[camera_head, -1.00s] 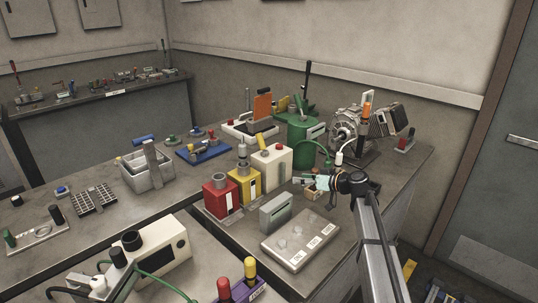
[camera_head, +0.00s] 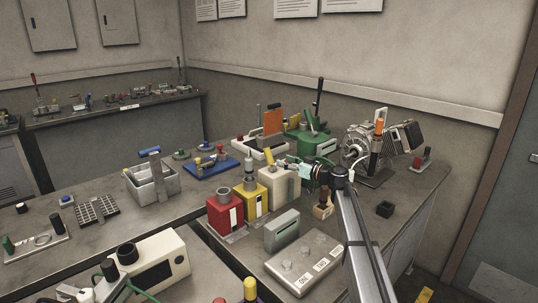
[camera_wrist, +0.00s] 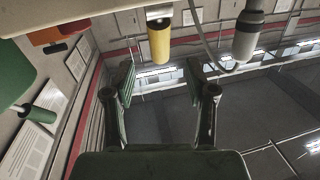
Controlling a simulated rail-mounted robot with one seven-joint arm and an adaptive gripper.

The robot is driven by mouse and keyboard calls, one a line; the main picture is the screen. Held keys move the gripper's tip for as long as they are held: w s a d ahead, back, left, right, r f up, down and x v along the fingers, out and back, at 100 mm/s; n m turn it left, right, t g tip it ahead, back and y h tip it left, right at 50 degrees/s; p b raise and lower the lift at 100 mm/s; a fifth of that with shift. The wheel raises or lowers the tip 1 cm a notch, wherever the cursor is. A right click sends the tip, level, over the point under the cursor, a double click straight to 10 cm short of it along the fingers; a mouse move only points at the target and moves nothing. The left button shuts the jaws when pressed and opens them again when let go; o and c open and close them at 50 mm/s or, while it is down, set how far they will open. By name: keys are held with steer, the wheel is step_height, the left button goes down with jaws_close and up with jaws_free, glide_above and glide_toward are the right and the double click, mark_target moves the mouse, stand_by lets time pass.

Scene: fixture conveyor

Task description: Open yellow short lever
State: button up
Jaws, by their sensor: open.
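The yellow short lever (camera_wrist: 160,42) is a stubby yellow cylinder on a metal stem. It hangs into the top middle of the wrist view, between the lines of my two fingers. My gripper (camera_wrist: 160,74) is open and empty, with its dark fingers to either side and a gap to the lever; I cannot tell the depth of that gap. In the head view my gripper (camera_head: 304,169) is at the right side of the white box (camera_head: 278,187), near its top.
A yellow box (camera_head: 252,198) and a red box (camera_head: 224,212) stand left of the white box. A green device (camera_head: 315,145) and a motor (camera_head: 357,140) stand behind my gripper. A grey panel (camera_head: 303,262) lies in front. A grey cylinder (camera_wrist: 248,35) hangs right of the lever.

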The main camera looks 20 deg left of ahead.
mark_target(269, 156)
steer(key=p+x, duration=0.2)
steer(key=x, duration=0.6)
steer(key=shift+w+a, duration=0.15)
steer(key=shift+a, duration=0.2)
jaws_close()
